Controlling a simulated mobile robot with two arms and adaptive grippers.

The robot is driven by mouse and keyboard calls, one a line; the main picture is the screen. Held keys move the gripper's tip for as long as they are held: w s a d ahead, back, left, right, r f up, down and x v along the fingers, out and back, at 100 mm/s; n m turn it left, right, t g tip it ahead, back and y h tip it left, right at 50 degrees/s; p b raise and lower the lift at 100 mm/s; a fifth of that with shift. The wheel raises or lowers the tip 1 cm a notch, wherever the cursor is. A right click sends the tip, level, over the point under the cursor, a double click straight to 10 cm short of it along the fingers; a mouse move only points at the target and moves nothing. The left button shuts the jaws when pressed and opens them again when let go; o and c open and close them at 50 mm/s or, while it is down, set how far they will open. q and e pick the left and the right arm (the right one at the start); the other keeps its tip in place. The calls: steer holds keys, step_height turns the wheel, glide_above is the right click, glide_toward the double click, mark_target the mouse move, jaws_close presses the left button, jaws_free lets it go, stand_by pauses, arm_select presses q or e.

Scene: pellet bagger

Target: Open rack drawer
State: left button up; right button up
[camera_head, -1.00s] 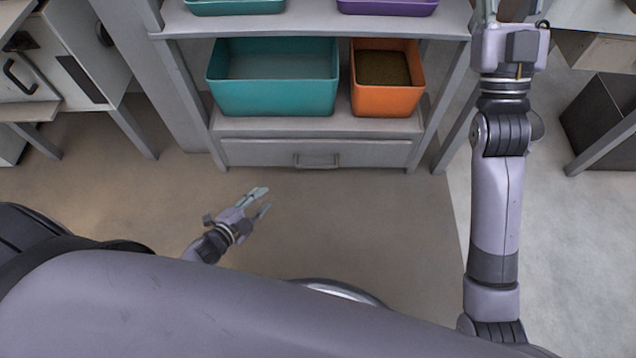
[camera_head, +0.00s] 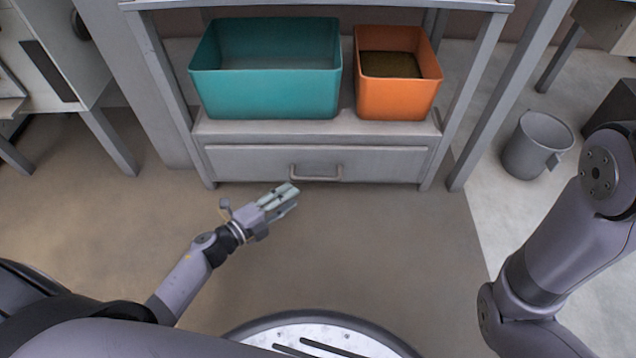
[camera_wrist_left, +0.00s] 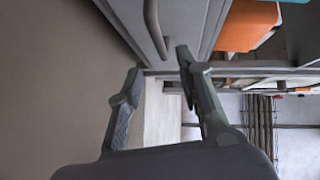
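The rack drawer (camera_head: 240,162) is a wide grey front at the bottom of the rack, flush with the frame. Its bar handle (camera_head: 316,173) sticks out at the middle; it also shows at the top of the left wrist view (camera_wrist_left: 153,28). My left gripper (camera_head: 288,196) is just in front of and below the handle, slightly left of it, and apart from it. In the left wrist view its two fingers (camera_wrist_left: 159,66) are spread with nothing between them. My right arm is at the right edge of the head view, and its gripper is out of frame.
A teal bin (camera_head: 265,95) and an orange bin (camera_head: 398,98) with dark contents stand on the shelf above the drawer. A grey bucket (camera_head: 537,145) stands on the floor to the right. The floor before the drawer is clear.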

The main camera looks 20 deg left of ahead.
mark_target(315, 180)
arm_select(q)
steer(key=b+x, duration=0.3)
steer(key=x, duration=0.7)
steer(key=shift+f+b, duration=0.1)
steer(key=shift+b, duration=0.25)
steer(key=shift+w+d, duration=0.25)
steer(key=shift+w, duration=0.3)
steer(key=shift+c, duration=0.4)
jaws_close()
